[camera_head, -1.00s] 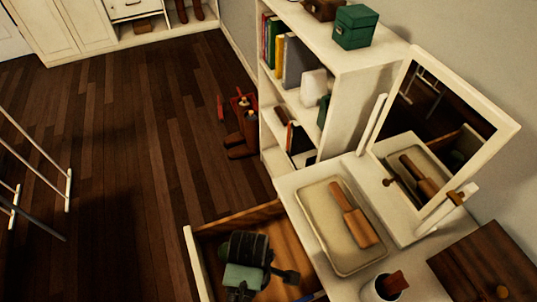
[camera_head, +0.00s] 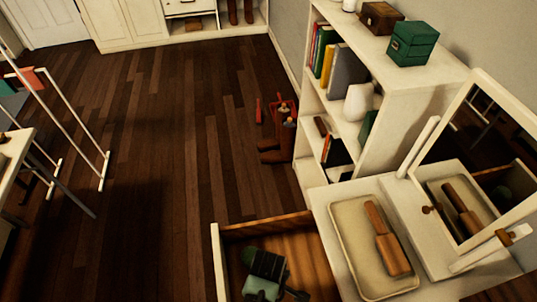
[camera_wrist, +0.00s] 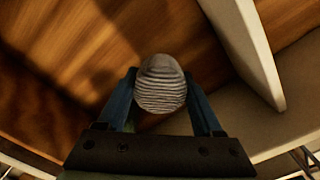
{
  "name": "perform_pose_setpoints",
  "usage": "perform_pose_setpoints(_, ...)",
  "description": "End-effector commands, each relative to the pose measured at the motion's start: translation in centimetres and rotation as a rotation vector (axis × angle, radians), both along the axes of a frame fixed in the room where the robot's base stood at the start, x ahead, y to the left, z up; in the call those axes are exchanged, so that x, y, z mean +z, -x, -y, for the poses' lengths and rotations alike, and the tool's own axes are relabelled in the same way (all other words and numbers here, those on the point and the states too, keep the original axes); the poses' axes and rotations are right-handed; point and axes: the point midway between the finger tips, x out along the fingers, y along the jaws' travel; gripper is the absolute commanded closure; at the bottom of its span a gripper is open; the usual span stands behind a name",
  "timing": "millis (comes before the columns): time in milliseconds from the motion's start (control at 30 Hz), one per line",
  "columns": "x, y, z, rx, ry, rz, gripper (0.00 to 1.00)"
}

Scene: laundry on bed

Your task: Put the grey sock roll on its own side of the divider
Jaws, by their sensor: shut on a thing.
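My gripper (camera_wrist: 160,98) is shut on the grey sock roll (camera_wrist: 161,82), a ribbed, rounded bundle held between two blue fingers in the wrist view. The roll is over the wooden drawer floor (camera_wrist: 60,50), left of the cream divider (camera_wrist: 243,45) and apart from it in the picture. Its height above the floor is hard to tell. In the head view my gripper (camera_head: 266,277) is over the open drawer (camera_head: 217,258), near the bottom edge. The sock roll and divider cannot be made out there.
A dressing table with a beige tray (camera_head: 350,245), a wooden brush (camera_head: 388,240) and a mirror (camera_head: 490,150) stands right of the drawer. A bookshelf (camera_head: 390,130) is behind. Open floor lies left, with a white rack (camera_head: 90,145) beyond.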

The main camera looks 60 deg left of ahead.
Motion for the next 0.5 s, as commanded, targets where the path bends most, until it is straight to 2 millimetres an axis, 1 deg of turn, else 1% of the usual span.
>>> perform_pose_setpoints(33, -0.9, 0.0, 0.0, 0.0, 0.0, -0.001, 0.87)
perform_pose_setpoints(100, -1.7, 0.0, 0.0, 0.0, 0.0, -0.001, 0.87)
perform_pose_setpoints(167, -2.2, 0.0, 0.0, -0.001, 0.0, -0.001, 0.87)
perform_pose_setpoints(500, -2.5, 0.0, 0.0, -0.001, 0.0, 0.001, 0.87)
